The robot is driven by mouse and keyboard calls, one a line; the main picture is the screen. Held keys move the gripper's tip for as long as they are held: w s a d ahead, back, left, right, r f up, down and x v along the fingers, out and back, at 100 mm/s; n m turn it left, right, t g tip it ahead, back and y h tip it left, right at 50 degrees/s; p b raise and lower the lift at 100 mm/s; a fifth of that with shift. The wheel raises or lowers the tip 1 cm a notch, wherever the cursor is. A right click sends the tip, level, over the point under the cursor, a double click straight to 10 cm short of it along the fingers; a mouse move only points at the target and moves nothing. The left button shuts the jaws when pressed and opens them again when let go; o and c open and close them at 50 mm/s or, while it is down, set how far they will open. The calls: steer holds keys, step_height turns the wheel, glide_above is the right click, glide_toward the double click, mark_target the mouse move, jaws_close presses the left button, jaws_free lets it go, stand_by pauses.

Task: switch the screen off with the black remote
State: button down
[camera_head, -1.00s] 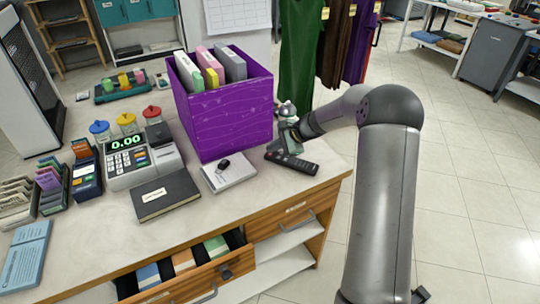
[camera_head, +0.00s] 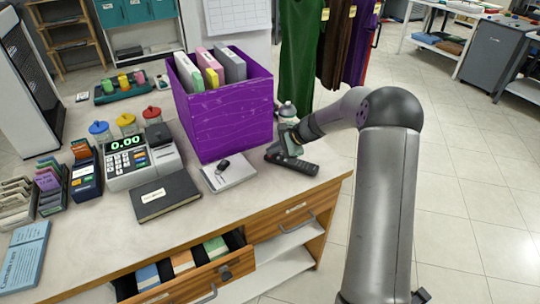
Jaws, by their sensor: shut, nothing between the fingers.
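The black remote (camera_head: 300,165) lies flat on the counter near its right edge, just right of the purple box. My gripper (camera_head: 291,152) is shut and empty, with its fingertips down at the remote's upper side. The tips partly cover the remote, and I cannot tell whether they touch it. I cannot make out a screen that is clearly the one to switch off; the cash register (camera_head: 138,158) has a lit display reading 0.00.
A purple box (camera_head: 230,125) with folders stands left of my gripper. A white pad (camera_head: 228,173) with a small black item and a dark book (camera_head: 165,195) lie on the counter (camera_head: 95,240). A drawer (camera_head: 188,280) stands open at the front.

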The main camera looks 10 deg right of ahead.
steer(key=shift+r+p, duration=0.45)
steer(key=shift+r, duration=0.3)
steer(key=shift+r+p, duration=1.6)
steer(key=shift+r, duration=0.9)
